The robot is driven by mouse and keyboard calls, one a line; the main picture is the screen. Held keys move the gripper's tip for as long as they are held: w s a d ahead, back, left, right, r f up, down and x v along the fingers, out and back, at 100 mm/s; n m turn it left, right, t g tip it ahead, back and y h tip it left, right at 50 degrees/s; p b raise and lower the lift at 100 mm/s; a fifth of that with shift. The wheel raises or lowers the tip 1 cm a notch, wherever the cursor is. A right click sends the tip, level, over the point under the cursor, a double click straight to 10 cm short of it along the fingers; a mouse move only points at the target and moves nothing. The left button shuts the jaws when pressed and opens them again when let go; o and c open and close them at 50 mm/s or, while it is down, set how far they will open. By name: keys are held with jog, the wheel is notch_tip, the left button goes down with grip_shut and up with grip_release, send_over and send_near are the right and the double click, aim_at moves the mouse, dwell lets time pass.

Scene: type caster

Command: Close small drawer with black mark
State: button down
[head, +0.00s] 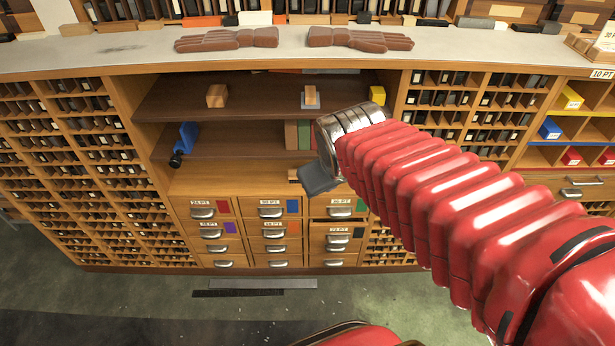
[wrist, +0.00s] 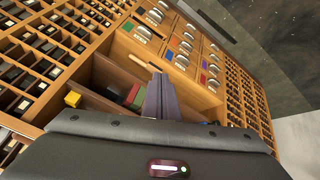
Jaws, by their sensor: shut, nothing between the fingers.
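The small drawer with the black mark (head: 345,247) is in the right column of the small drawer block, below the drawer with the green mark (head: 342,203). Its front appears to stand out a little from its neighbours, so it looks partly open. My gripper (head: 318,182) is shut and empty. In the head view it is above the right column, in front of the shelf opening, apart from the black-marked drawer. The wrist view shows its dark fingers (wrist: 160,95) together, with the drawer fronts beyond them.
Other small drawers carry red (head: 223,207), purple (head: 231,227), blue (head: 292,206) and orange (head: 293,228) marks. Shelves above hold a blue object (head: 188,137) and wooden blocks (head: 217,96). Type racks (head: 60,150) flank the block. Flat dark strips (head: 238,293) lie on the floor.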

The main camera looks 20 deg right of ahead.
jog(key=s+a+r+m+y, duration=0.1)
jog(key=s+a+r+y, duration=0.1)
jog(key=s+a, duration=0.4)
jog(key=shift+s+a, duration=0.3)
jog(key=shift+s, duration=0.9)
jog(key=c, duration=2.5)
grip_release()
jog(key=shift+r, duration=0.1)
